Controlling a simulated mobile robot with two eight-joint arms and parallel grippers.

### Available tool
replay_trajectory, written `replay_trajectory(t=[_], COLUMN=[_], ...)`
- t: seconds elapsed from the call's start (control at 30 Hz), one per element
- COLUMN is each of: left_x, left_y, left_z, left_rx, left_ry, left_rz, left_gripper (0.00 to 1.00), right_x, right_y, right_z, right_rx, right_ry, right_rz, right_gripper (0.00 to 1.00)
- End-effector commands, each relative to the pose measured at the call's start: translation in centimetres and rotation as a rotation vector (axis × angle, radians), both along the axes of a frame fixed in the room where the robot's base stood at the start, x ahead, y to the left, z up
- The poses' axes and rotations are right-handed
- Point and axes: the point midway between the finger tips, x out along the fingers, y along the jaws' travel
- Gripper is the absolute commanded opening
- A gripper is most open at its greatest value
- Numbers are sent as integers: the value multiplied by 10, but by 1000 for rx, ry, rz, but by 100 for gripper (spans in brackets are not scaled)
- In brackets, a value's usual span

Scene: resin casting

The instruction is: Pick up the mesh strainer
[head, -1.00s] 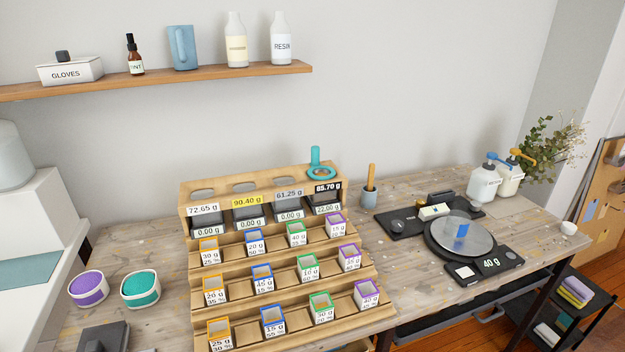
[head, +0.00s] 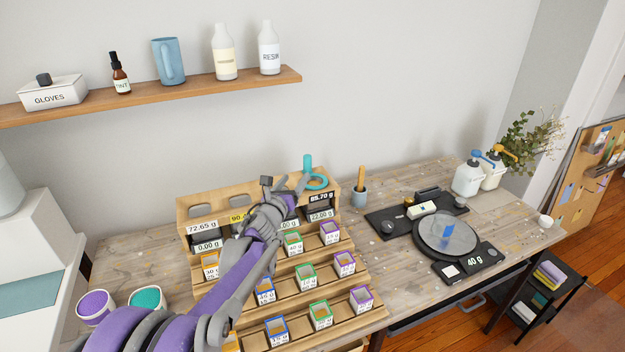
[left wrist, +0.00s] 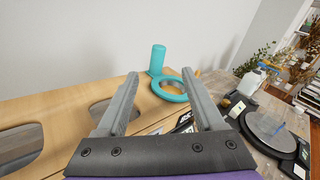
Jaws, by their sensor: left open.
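The mesh strainer is a teal ring with an upright teal handle. In the head view the strainer (head: 316,183) sits at the top right corner of the stepped wooden rack (head: 188,214). My left gripper (head: 283,183) is just left of it, near the rack's top edge. In the left wrist view the strainer (left wrist: 158,60) stands ahead, beyond and between the two open fingers of my left gripper (left wrist: 163,82). The fingers are empty and apart from it. My left arm hides part of the rack. My right gripper is not in view.
Colour-rimmed cups fill the rack steps. A wooden-handled tool in a grey cup (head: 359,195) stands right of the rack. A scale (head: 470,262) with a round plate is further right. A shelf (head: 150,97) with bottles hangs above. Wall space behind the strainer is clear.

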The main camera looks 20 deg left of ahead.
Motion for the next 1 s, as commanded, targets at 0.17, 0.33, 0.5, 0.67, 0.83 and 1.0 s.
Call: replay_trajectory(t=[0.17,0.33,0.5,0.67,0.83,1.0], left_x=[20,43,68,79,102,124], left_y=[6,6,7,7,13,14], left_z=[-10,-11,-11,-11,-7,-6], left_rx=[247,282,280,277,277,277], left_ry=[-15,-18,-18,-18,-18,-18], left_rz=[-80,-94,-92,-91,-91,-92], left_gripper=[69,69,69,69,69,69], right_x=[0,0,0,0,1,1], right_y=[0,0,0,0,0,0], right_z=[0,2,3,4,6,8], right_rx=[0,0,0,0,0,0], right_ry=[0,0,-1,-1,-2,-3], right_rz=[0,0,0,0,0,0], right_gripper=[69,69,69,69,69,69])
